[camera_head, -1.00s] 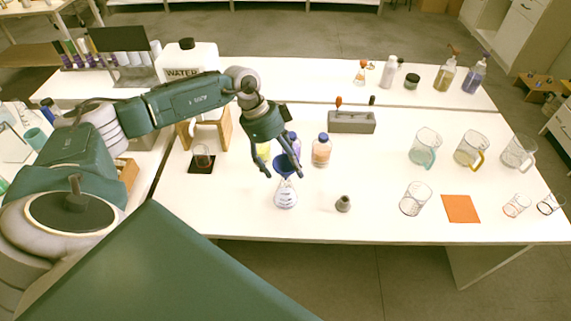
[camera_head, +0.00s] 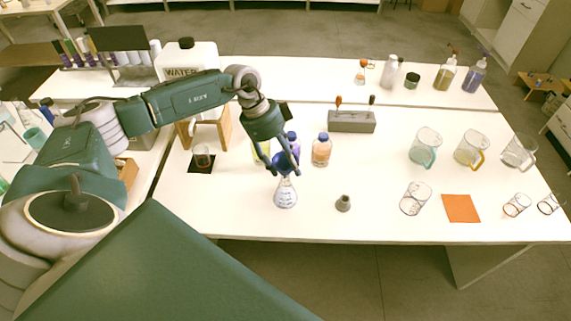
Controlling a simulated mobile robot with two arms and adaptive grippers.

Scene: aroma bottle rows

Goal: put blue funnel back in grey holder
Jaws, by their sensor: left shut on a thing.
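The blue funnel (camera_head: 284,163) is at the mouth of a clear conical flask (camera_head: 286,194), which stands upright near the table's front edge. My left gripper (camera_head: 285,170) is shut on the funnel from above, and its fingers partly cover it. I cannot tell whether the funnel's stem is still inside the flask neck. The grey holder (camera_head: 352,127) is a long block at the back of the table, right of the gripper, with an orange-topped item and a dark-topped item in it. My right gripper does not show.
An orange-liquid bottle (camera_head: 321,150) stands close to the right of the gripper; purple and yellow bottles stand behind it. A small grey stopper-like piece (camera_head: 343,203) stands in front. Glass jugs (camera_head: 425,147) and an orange mat (camera_head: 461,208) are farther right.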

